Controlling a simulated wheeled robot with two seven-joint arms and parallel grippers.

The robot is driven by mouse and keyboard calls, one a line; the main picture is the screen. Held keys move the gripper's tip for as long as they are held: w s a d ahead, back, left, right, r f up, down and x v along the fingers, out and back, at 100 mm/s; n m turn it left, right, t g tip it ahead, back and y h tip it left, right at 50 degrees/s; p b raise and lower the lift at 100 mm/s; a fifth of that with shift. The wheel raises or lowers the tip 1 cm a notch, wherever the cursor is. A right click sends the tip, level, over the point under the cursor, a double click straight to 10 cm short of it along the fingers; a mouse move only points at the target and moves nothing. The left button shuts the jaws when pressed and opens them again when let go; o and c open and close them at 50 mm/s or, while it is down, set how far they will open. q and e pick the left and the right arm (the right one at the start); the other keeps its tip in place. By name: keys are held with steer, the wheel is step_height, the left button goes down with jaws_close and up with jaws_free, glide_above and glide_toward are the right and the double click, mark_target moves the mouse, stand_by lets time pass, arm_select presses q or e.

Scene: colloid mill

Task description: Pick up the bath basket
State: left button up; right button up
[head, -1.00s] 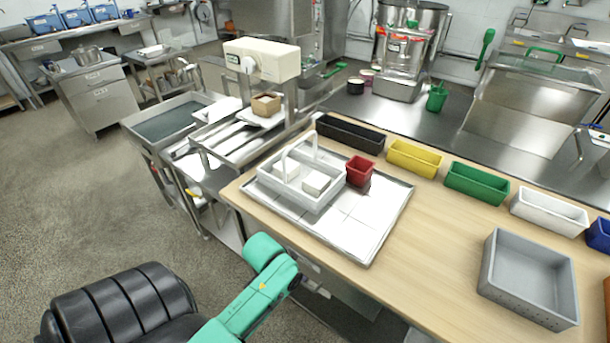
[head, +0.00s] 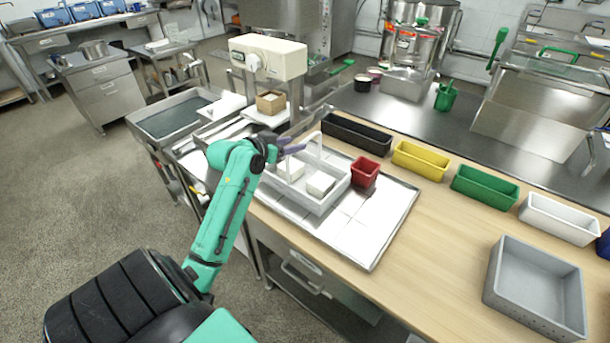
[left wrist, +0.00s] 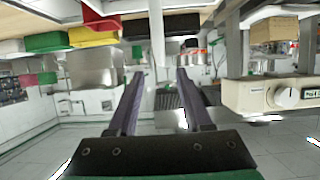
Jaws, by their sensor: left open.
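The bath basket (head: 325,198) is a light grey open caddy with a tall white arched handle (head: 319,148). It stands upright on a shiny metal tray (head: 360,233) on the wooden table and holds small white blocks. My left gripper (head: 292,147) is at the handle's upper part, with its purple-grey fingers pointing right, partly covering it. In the left wrist view the picture is upside down, and the open fingers (left wrist: 160,74) have a white upright of the handle (left wrist: 157,35) ahead between them. I cannot tell whether they touch it. My right gripper is not in view.
A red cup (head: 365,172) stands close to the right of the basket. Behind it are a black bin (head: 355,134) and a yellow bin (head: 420,161). A scale (head: 268,58) stands at the back left. The table's middle right is clear, left of a grey box (head: 535,290).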

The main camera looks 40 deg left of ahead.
mark_target(305, 140)
arm_select(q)
steer(key=p+x, duration=0.2)
steer(key=x, duration=0.4)
steer(key=shift+w+a, duration=0.1)
steer(key=shift+w, duration=0.05)
steer(key=shift+w+f, duration=0.3)
steer(key=shift+s+r, duration=0.1)
steer(key=shift+s, duration=0.05)
jaws_close()
stand_by(0.6)
steer(key=shift+a+r, duration=0.1)
